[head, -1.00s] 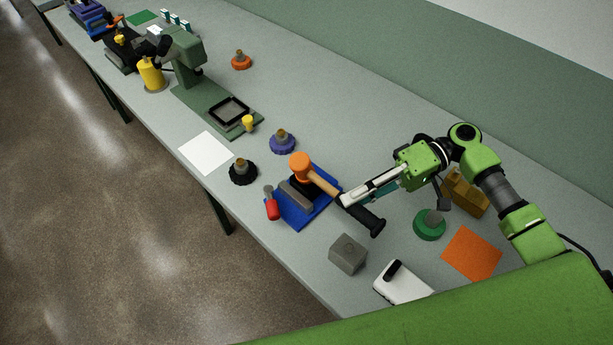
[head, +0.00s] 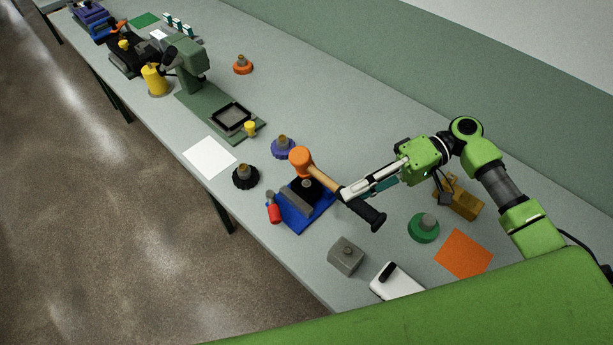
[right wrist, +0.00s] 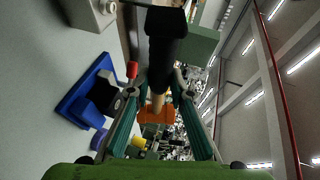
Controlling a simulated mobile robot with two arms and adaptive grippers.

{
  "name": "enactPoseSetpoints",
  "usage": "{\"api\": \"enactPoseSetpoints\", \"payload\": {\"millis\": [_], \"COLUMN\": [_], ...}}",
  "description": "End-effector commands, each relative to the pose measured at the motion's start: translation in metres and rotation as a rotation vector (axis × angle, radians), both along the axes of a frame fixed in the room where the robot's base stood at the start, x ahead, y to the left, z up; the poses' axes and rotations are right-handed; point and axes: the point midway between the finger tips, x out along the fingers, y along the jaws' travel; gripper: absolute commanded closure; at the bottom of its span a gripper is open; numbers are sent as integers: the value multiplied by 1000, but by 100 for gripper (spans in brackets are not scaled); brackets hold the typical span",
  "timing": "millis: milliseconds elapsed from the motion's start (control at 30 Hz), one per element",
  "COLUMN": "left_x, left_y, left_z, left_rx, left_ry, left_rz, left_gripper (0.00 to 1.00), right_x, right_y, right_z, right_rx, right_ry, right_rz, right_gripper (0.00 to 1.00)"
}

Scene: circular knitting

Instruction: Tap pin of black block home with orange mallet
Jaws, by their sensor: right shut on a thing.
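The black block (head: 318,187) sits on a blue base (head: 291,225) at the table's front edge, behind a grey bar (head: 296,203). Its grey pin (head: 307,183) shows on top; how deep it sits I cannot tell. My right gripper (head: 346,192) is shut on the handle of the orange mallet (head: 301,159). The mallet's head is up and to the left of the pin in the head view, apparently above the table and clear of the block. In the right wrist view the mallet's black grip (right wrist: 165,48) runs between the fingers, and the black block (right wrist: 103,95) shows at left. My left gripper is out of view.
A grey block (head: 346,256), a white device (head: 402,285), a green knob (head: 423,228) and an orange sheet (head: 464,254) are nearer. Black (head: 245,176) and purple (head: 283,147) knobs stand beyond the base.

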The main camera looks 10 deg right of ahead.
Motion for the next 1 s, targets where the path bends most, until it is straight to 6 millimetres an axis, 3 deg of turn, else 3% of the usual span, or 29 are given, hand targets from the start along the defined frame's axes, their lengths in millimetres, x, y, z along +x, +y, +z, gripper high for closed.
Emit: {"api": "enactPoseSetpoints", "payload": {"millis": [267, 700, 1000], "left_x": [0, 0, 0], "left_y": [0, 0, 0], "left_z": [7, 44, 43], "left_rx": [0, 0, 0], "left_ry": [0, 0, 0], "left_rz": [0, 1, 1], "left_gripper": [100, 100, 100], "right_x": [0, 0, 0], "right_y": [0, 0, 0], "right_z": [8, 51, 51], "right_rx": [3, 3, 3], "right_ry": [-3, -4, -3], "right_rz": [0, 0, 0], "right_gripper": [100, 100, 100]}}
